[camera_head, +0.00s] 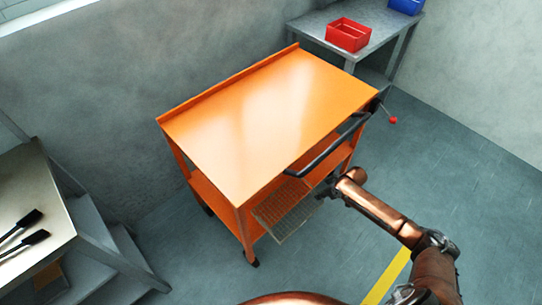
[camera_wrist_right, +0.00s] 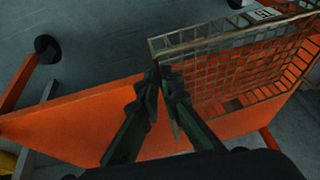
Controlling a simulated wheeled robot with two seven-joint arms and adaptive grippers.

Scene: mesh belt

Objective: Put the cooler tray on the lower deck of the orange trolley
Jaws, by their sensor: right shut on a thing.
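The orange trolley (camera_head: 270,110) stands in the middle of the head view, with a wide upper deck and a lower deck (camera_head: 212,200) mostly hidden beneath it. The cooler tray (camera_head: 285,212), a wire mesh tray, is at the trolley's near right side, partly overlapping the lower deck in the picture. My right gripper (camera_head: 328,188) is shut on the tray's edge. In the right wrist view, the gripper (camera_wrist_right: 163,85) pinches a corner of the tray (camera_wrist_right: 240,65), with an orange deck (camera_wrist_right: 75,125) beneath. I cannot tell whether the tray touches the deck. My left gripper is out of view.
A black handle (camera_head: 325,150) runs along the trolley's right side, close to my right gripper. A grey table with a red bin (camera_head: 348,35) and a blue bin (camera_head: 406,5) stands behind. A metal bench (camera_head: 40,190) with black-handled tools is at left. Floor at right is clear.

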